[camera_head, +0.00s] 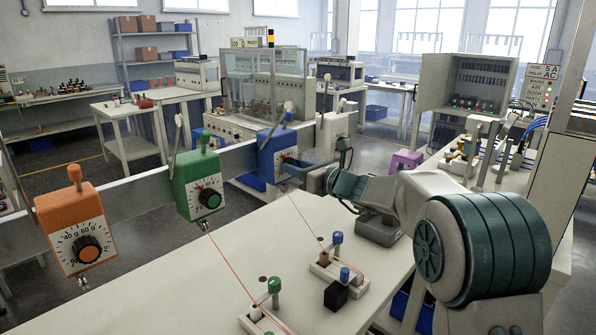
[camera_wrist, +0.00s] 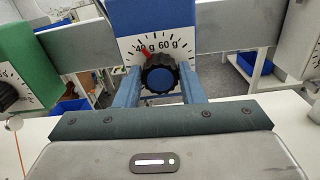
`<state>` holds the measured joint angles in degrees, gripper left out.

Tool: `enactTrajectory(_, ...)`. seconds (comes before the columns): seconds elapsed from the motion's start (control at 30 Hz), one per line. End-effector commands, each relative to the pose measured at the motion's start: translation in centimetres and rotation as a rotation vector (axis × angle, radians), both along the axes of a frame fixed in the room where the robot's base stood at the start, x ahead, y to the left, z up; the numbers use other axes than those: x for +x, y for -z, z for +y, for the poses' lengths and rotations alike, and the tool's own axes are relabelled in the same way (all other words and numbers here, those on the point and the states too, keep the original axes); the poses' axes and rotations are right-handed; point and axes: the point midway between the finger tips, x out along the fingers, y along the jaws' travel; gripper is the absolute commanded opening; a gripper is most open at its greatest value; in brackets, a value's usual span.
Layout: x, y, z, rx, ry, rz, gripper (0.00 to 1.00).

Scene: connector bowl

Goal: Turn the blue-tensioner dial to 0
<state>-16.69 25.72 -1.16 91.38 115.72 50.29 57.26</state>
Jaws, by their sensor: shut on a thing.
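The blue tensioner (camera_head: 272,146) is mounted on the grey rail; its blue housing (camera_wrist: 165,15) also shows at the top of the wrist view. Its white scale shows "40 g" and "60 g" above a black knob with a blue centre (camera_wrist: 160,79). A red pointer (camera_wrist: 146,53) on the knob sits by the 40 g label. My gripper (camera_wrist: 160,84) has its two blue fingers on either side of the knob, shut on it. In the head view my gripper (camera_head: 294,164) reaches the tensioner's front from the right and hides most of its dial.
A green tensioner (camera_head: 198,185) and an orange one (camera_head: 75,225) hang on the rail (camera_head: 135,198) to the left; a white one (camera_head: 338,128) hangs to the right. Below, a table (camera_head: 190,285) holds small wooden stands and a black cube (camera_head: 336,295). Thin orange threads run down to the stands.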

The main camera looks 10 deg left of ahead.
Motion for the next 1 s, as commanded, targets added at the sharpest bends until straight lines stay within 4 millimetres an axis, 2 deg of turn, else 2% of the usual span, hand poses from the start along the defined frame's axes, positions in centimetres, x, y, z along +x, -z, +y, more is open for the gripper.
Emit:
enactTrajectory(0.03, 0.03, 0.49, -0.07, -0.012, 0.001, -0.021, 0.13)
enactTrajectory(0.33, -0.03, 0.87, -0.08, -0.127, 0.002, -0.220, 0.13)
enactTrajectory(1.0, -0.18, 0.90, 0.08, -0.453, 0.001, -0.769, 0.13)
